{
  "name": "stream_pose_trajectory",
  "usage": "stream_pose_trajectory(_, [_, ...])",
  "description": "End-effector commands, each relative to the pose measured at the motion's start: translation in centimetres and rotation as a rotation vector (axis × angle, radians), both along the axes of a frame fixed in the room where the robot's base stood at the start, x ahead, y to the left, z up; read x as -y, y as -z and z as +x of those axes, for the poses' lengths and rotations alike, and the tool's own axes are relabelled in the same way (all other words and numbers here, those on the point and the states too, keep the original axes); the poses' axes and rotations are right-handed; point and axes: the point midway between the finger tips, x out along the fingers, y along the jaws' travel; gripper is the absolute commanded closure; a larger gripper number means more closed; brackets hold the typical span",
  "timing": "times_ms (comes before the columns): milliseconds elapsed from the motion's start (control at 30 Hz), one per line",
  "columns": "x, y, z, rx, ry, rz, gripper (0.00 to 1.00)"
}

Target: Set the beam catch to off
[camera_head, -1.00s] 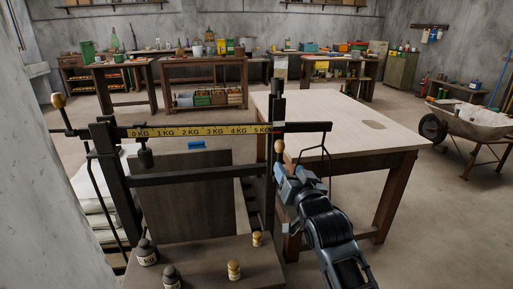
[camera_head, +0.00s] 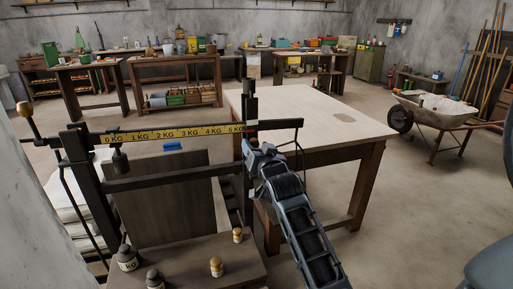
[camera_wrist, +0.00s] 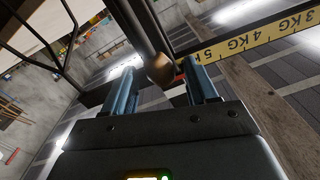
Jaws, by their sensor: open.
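The beam scale stands at the left in the head view, its dark beam carrying a yellow strip (camera_head: 180,134) marked 0 KG to 5 KG. In the wrist view, a dark rod with a brownish round knob (camera_wrist: 161,70), seemingly the beam catch's handle, stands near the 5 KG end of the strip (camera_wrist: 245,42). My gripper (camera_head: 256,150) is open at the scale's right post and hides this knob in the head view. In the wrist view, its two blue fingers (camera_wrist: 161,82) stand apart on either side of the knob. I cannot tell whether they touch it.
Dark and brass weights (camera_head: 217,267) stand on the scale's front platform. A second ball-ended rod (camera_head: 24,110) rises at the far left. A wooden table (camera_head: 300,115) is close behind my gripper. A wheelbarrow (camera_head: 440,112) stands at the right, with open floor before it.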

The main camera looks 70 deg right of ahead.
Motion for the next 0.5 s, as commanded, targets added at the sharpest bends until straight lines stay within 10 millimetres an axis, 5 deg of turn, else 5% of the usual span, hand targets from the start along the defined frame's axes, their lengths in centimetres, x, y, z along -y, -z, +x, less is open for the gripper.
stream_pose_trajectory(167, [-0.02, 0.0, -0.01, 0.0, 0.0, 0.0, 0.44])
stream_pose_trajectory(500, [-0.03, -0.01, -0.02, 0.0, 0.0, 0.0, 0.77])
